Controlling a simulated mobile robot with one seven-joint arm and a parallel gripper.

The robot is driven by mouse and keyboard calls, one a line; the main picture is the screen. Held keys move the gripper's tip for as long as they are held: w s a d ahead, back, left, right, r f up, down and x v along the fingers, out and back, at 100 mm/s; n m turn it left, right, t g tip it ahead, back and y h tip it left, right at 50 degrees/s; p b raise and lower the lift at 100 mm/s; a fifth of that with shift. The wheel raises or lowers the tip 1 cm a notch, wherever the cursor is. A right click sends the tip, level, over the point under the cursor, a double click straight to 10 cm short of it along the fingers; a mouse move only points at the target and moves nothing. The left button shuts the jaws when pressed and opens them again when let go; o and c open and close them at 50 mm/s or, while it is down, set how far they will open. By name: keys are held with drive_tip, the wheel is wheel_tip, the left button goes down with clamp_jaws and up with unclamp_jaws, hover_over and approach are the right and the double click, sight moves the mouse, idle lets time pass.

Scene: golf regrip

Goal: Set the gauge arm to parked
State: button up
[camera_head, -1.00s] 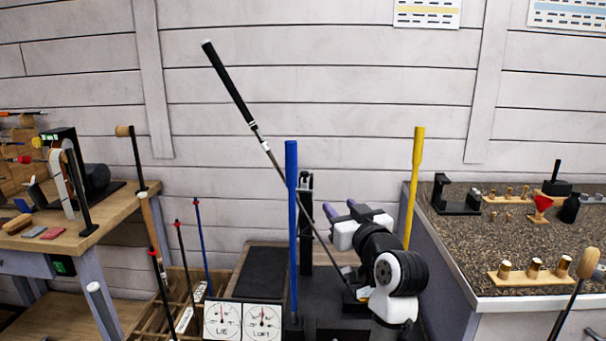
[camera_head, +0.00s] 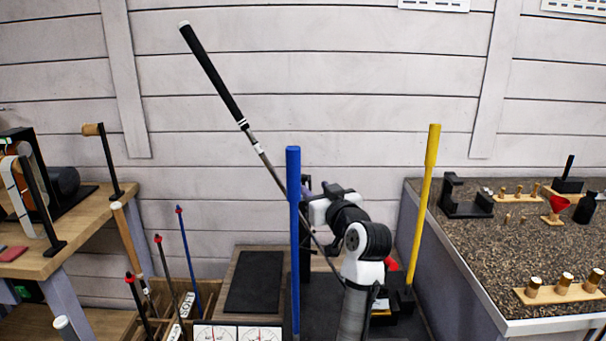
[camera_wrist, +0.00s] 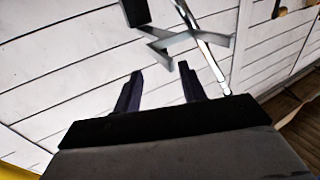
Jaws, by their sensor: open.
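My gripper (camera_wrist: 160,71) is open and empty, its two dark fingers apart in the wrist view. Beyond the fingertips is a grey flat forked piece (camera_wrist: 180,40) crossing close to a shiny shaft (camera_wrist: 205,42); it may be the gauge arm, but I cannot tell for sure. In the head view my gripper is mostly hidden behind my own wrist, near a black post (camera_head: 305,240). A golf club (camera_head: 212,75) with a black grip leans up left from the machine.
A blue lever (camera_head: 294,220) stands upright in front of the post, left of my arm. A yellow lever (camera_head: 425,205) stands to the right. A workbench (camera_head: 80,235) is at left, a speckled counter (camera_head: 500,250) at right. Clubs stand in a wooden rack (camera_head: 205,290).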

sight(305, 179)
drive_tip(key=p+x, duration=0.1)
drive_tip(key=x, duration=0.7)
drive_tip(key=shift+w+a+p, duration=0.15)
drive_tip(key=shift+w+p, duration=0.05)
drive_tip(key=shift+p, duration=0.2)
clamp_jaws()
